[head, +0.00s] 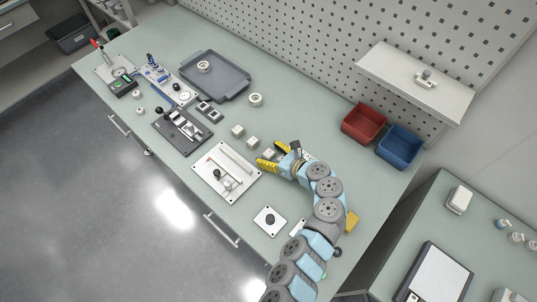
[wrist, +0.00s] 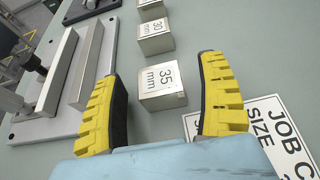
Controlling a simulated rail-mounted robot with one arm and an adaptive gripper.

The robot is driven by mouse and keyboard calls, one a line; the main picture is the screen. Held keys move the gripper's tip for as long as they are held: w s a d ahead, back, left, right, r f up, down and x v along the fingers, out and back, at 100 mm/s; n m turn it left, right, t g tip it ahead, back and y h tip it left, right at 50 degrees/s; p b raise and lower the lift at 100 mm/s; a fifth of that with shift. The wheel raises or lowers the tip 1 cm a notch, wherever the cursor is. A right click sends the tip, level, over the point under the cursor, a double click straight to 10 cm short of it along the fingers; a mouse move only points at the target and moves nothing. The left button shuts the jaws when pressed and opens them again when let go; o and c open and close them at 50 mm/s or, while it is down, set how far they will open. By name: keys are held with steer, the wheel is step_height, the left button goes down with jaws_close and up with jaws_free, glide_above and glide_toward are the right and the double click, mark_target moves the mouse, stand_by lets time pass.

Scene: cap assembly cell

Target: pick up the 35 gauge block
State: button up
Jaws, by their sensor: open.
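The 35 gauge block (wrist: 162,86) is a cream metal cube with "35 mm" on its top, standing on the bench. In the wrist view it lies between the two yellow fingers of my gripper (wrist: 166,98), nearer the tips, with a gap on both sides. My gripper is open and empty. In the head view my gripper (head: 266,159) reaches in from the right, close to the 35 block (head: 268,154), which the fingers partly crowd. The 30 gauge block (wrist: 155,37) stands just beyond the 35 block, and another block (wrist: 150,5) stands farther on.
A white plate fixture (head: 226,172) with a bar and clamp stands left of the blocks. A printed job card (wrist: 262,130) lies right of my gripper, partly under the right finger's view. A grey tray (head: 214,76), a red bin (head: 363,123) and a blue bin (head: 400,146) stand farther back.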

jaws_close()
steer(key=shift+r, duration=0.1)
stand_by(0.4)
